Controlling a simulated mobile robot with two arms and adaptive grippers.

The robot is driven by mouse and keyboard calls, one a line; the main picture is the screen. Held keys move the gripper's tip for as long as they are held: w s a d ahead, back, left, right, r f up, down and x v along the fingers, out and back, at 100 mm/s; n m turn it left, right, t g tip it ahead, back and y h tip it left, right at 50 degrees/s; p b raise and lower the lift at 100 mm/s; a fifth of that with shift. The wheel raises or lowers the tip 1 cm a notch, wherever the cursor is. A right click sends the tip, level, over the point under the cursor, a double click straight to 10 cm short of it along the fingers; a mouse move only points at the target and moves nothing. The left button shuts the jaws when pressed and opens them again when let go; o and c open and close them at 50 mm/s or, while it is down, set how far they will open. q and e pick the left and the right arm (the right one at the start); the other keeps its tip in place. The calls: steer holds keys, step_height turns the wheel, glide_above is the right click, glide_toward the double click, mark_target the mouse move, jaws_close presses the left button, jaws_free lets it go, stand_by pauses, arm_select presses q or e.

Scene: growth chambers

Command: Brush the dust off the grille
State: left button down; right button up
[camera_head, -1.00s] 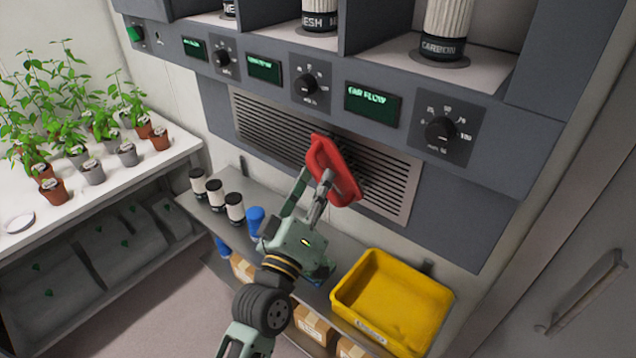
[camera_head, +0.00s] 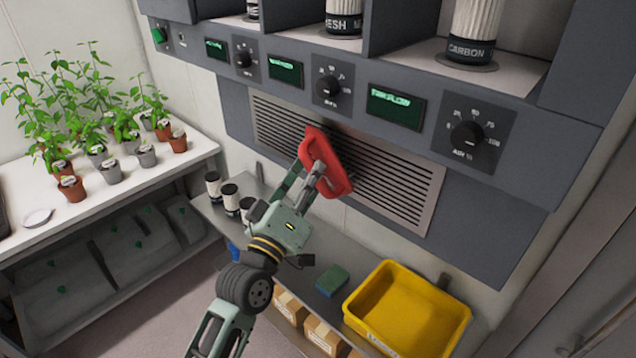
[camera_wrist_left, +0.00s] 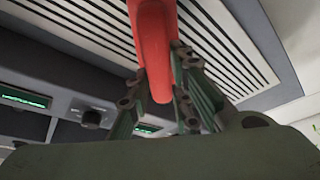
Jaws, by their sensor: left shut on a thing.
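The grille (camera_head: 393,190) is a pale slatted panel on the grey cabinet front, below the dials. My left gripper (camera_head: 312,178) is shut on a red brush (camera_head: 327,163) and holds it at the middle-left part of the grille. The brush hides part of the slats. In the left wrist view the red handle (camera_wrist_left: 155,50) sits between the fingers, with the grille (camera_wrist_left: 225,50) behind it. Whether the bristles touch the slats I cannot tell. Dust is not clearly visible. My right gripper is not in view.
A shelf below holds small dark-and-white jars (camera_head: 231,199), a green-blue block (camera_head: 332,281) and a yellow bin (camera_head: 408,312). Dials (camera_head: 467,139) and displays (camera_head: 395,105) line the cabinet above the grille. Potted plants (camera_head: 112,171) stand on a white bench at left.

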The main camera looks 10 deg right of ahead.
arm_select(q)
steer(key=shift+w+a+b, duration=0.7)
steer(key=shift+w+b, duration=0.1)
steer(key=shift+w, duration=0.2)
steer(key=shift+w+a+r, duration=0.1)
steer(key=shift+w+a, duration=0.25)
steer(key=shift+w, duration=0.15)
steer(key=w+a+b, duration=0.6)
steer(key=w+b, duration=0.2)
steer(key=b, duration=0.1)
